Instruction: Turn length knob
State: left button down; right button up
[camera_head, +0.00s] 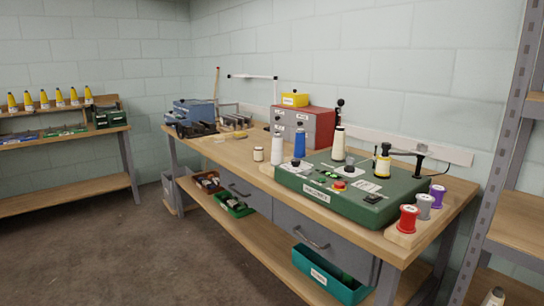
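A green machine (345,209) sits on the wooden workbench (232,151) on the right. A red button (339,185) sits near the panel's front edge. Neither of my grippers is in view.
White (277,149), blue (299,142) and cream (338,144) thread cones stand by or on the machine. Red (408,218), grey and purple spools stand at its right end. A metal shelf post (497,150) rises at right. The floor (140,250) in front is clear.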

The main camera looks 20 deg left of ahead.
aim_at(295, 162)
jog(key=u, duration=0.9)
jog(key=i, duration=1.5)
jog(key=z, duration=0.45)
